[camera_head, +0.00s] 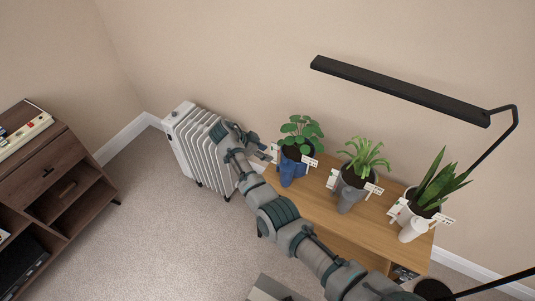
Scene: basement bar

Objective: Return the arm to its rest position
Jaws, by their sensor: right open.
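My right arm reaches in from the lower right and bends over the left end of the wooden bench. My right gripper (266,153) is at its far end, between the white radiator (196,140) and the round-leaved plant (301,133). The gripper is open and I see nothing held in it. It is small in view, and I cannot tell whether it touches anything. My left gripper is out of view.
The bench (312,201) carries the round-leaved plant, a spiky plant (364,158) and a tall-leaved plant (437,187), with blue (290,174), grey (347,201) and white (413,230) vessels before them. A black lamp (400,90) hangs above. A dark cabinet (62,160) stands left; carpet between is clear.

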